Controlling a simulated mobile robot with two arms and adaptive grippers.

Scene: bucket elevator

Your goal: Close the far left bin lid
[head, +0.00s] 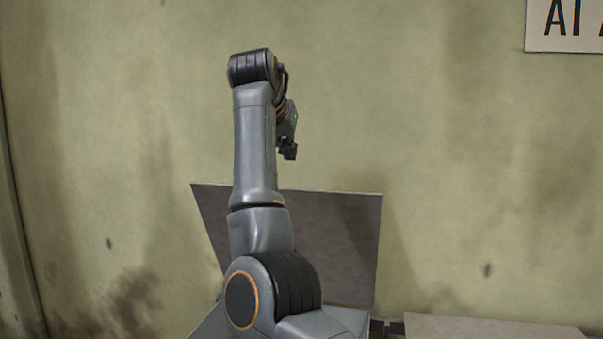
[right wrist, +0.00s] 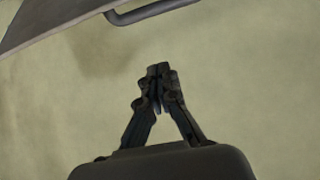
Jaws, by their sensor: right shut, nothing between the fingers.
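The far left bin lid (head: 345,245) is a flat grey panel standing open, tilted up in front of the wall in the head view. My right arm covers its middle part. My right gripper (head: 288,153) is above the lid's top edge, shut and empty. In the right wrist view the gripper (right wrist: 158,72) points at bare wall with its fingertips together. A grey panel edge (right wrist: 40,22) with a bent bar handle (right wrist: 150,12) shows at the top of that view, apart from the fingers; it looks like the lid. My left gripper is not in view.
A second, flat-lying panel (head: 490,328) is at the bottom right of the head view, beside the raised lid. The stained green wall (head: 450,150) stands behind. A white sign (head: 565,25) hangs at the top right. A vertical post (head: 14,230) runs along the left edge.

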